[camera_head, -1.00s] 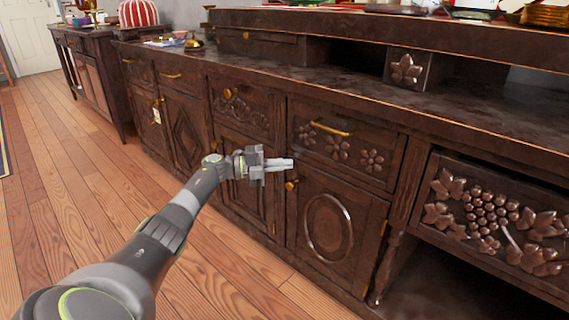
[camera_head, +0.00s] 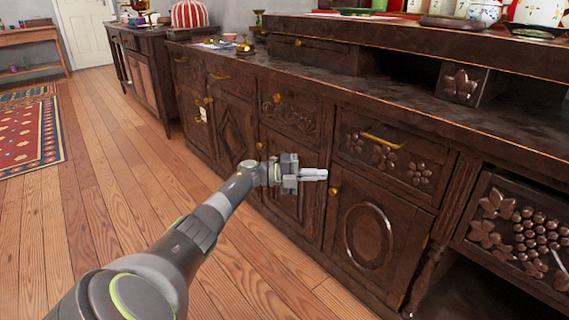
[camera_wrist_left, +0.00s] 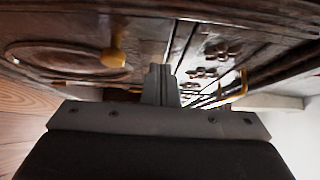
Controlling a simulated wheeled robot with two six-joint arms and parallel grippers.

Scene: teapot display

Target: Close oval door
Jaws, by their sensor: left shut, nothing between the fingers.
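The oval door (camera_head: 368,236) is a dark wood cabinet door with a raised oval ring and a round brass knob (camera_head: 335,191) near its upper left corner. It looks about flush with the cabinet front; a small gap cannot be ruled out. In the left wrist view the oval panel (camera_wrist_left: 65,58) and knob (camera_wrist_left: 117,46) show at the upper left. My left gripper (camera_head: 322,174) is shut and empty, in front of the cabinet just above and left of the knob. In the wrist view its fingers (camera_wrist_left: 160,84) are together, apart from the knob. My right gripper is not in view.
A drawer with a brass handle (camera_head: 383,141) sits above the oval door. A carved grape panel (camera_head: 530,235) is at the right, with an open dark space below. A neighbouring door (camera_head: 290,186) stands left. The wooden floor (camera_head: 110,190) is clear; a red rug (camera_head: 30,138) lies farther left.

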